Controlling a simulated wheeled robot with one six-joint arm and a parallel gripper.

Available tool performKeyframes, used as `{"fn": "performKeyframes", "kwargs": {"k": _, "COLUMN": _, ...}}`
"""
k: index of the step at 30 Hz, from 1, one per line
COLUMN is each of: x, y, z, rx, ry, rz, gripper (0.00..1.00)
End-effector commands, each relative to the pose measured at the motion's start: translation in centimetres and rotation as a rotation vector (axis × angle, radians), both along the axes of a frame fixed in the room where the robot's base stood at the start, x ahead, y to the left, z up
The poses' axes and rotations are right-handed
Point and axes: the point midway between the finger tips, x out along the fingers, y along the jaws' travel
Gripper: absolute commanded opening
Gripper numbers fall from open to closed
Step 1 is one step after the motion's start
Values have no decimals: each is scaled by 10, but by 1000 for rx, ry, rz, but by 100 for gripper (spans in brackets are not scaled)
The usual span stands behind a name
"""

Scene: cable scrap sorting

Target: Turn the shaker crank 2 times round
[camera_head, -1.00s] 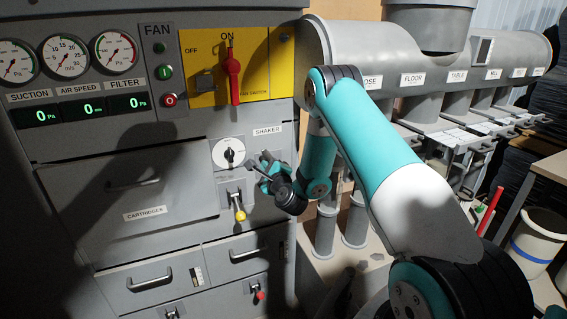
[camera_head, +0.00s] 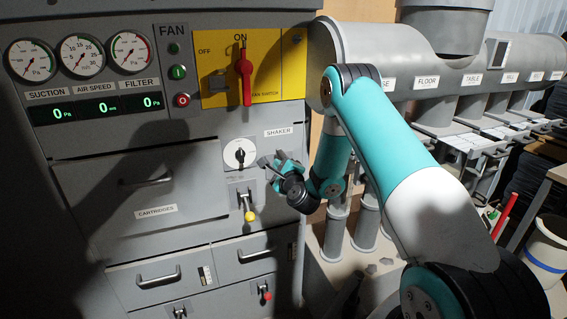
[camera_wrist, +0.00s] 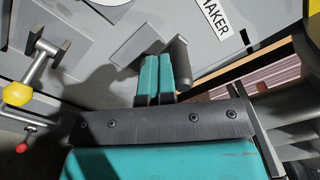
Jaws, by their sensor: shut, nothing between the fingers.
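The shaker crank is on the grey cabinet front under the SHAKER label (camera_head: 278,132). In the wrist view its grey arm (camera_wrist: 142,42) and dark round handle (camera_wrist: 182,62) show close by my fingers. In the head view only a small grey part of the crank (camera_head: 264,161) shows; my gripper hides the rest. My gripper (camera_head: 281,158) is at the crank, with its teal fingers (camera_wrist: 156,60) pressed together and empty. The fingers lie just left of the handle in the wrist view; I cannot tell whether they touch it.
A white dial (camera_head: 239,154) and a yellow-knobbed lever (camera_head: 250,214) sit left of the crank. The red fan switch handle (camera_head: 245,82) on its yellow plate is above. Grey ducts (camera_head: 372,55) run to the right. Drawer handles (camera_head: 158,278) stick out below left.

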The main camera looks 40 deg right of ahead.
Motion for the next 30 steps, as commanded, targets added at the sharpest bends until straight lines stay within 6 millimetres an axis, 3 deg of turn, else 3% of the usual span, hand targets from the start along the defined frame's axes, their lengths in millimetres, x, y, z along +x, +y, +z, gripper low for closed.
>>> {"fn": "performKeyframes", "kwargs": {"k": 1, "x": 4, "y": 1, "z": 10, "rx": -4, "ry": -19, "rz": 1, "gripper": 0}}
{"fn": "performKeyframes", "kwargs": {"k": 8, "x": -2, "y": 3, "z": 2, "rx": -5, "ry": -17, "rz": 0, "gripper": 0}}
{"fn": "performKeyframes", "kwargs": {"k": 30, "x": -59, "y": 19, "z": -4, "rx": -3, "ry": -5, "rz": 0, "gripper": 0}}
